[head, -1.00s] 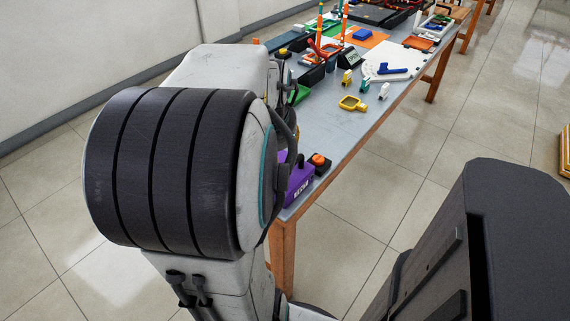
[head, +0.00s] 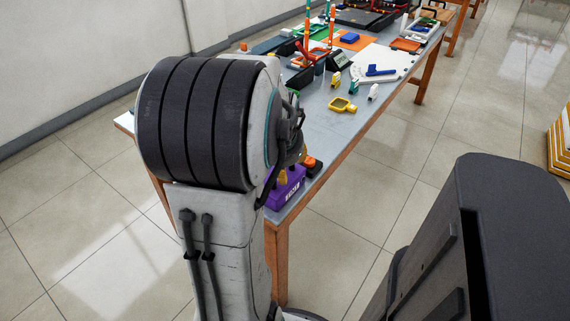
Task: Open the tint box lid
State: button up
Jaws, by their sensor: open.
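A purple box (head: 287,190) with white lettering on its front stands at the near end of the grey table; I take it as the tint box, though the lettering is too small to read. Its left side and much of its top are hidden behind my arm. A small yellow-orange part shows above the box; I cannot tell whether it belongs to the box. The lid's state cannot be made out. My gripper (head: 297,150) shows only in part past my arm, just above the box, and is open. Its fingertips are hidden, so contact with the box cannot be judged.
An orange button on a dark base (head: 311,164) stands close behind the purple box. A yellow frame (head: 342,104) lies farther along the table (head: 325,130). Several tools and trays crowd the far part. Floor is clear to the right; a yellow-white stack (head: 560,148) stands at the right edge.

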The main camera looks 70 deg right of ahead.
jog(key=shift+o, duration=0.3)
jog(key=shift+f, duration=0.1)
grip_shut()
dwell(0.4)
